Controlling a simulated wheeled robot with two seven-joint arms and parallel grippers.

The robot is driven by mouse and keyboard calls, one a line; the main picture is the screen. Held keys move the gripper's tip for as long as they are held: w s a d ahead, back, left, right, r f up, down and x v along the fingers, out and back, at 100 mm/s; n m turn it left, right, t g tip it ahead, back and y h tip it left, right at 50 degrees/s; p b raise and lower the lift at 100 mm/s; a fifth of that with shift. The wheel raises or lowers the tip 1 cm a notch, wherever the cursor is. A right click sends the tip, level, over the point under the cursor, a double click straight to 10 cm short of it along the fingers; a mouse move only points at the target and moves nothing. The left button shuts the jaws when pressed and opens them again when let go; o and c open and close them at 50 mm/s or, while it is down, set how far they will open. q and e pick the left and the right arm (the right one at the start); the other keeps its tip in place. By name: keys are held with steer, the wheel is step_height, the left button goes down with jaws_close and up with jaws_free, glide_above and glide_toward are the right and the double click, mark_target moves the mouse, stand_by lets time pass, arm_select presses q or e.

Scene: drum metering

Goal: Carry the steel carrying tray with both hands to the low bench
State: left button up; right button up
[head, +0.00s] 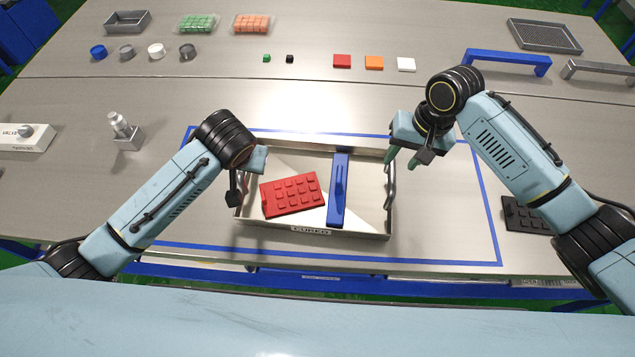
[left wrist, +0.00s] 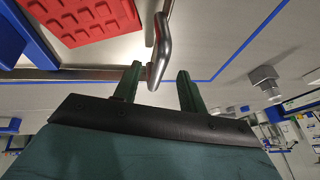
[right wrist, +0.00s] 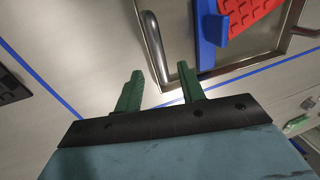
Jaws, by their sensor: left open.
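The steel carrying tray (head: 360,234) sits on the bench inside a blue taped outline. It holds a red mold-like block (head: 292,196) and a blue bar-shaped piece (head: 338,190). My left gripper (head: 241,188) is at the tray's left side. In the left wrist view its open fingers (left wrist: 158,88) stand on either side of the left handle (left wrist: 160,45). My right gripper (head: 402,160) is above the tray's right side, fingers apart and empty. In the right wrist view the right handle (right wrist: 156,48) lies just beyond the fingertips (right wrist: 160,84); contact cannot be told.
A dark block (head: 525,214) lies right of the outline. A metal holder with a bottle (head: 122,130) and a white device (head: 25,135) stand at left. Colored blocks, pucks, trays and a blue handle-shaped bar (head: 506,58) line the back.

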arm_select(q)
glide_above(250, 184)
step_height(250, 184, down, 6)
steer(key=shift+r, duration=0.25)
arm_select(e)
steer(key=f, duration=0.3)
steer(key=a+f, duration=0.1)
steer(key=f, duration=0.2)
steer(key=shift+a, duration=0.1)
arm_select(q)
steer(key=shift+c, duration=0.4)
arm_select(e)
steer(key=shift+c, duration=0.5)
arm_select(q)
jaws_close()
arm_select(e)
jaws_close()
arm_select(q)
steer(key=shift+w+r, duration=0.1)
steer(key=shift+r, duration=0.05)
arm_select(e)
steer(key=shift+w+r, duration=0.2)
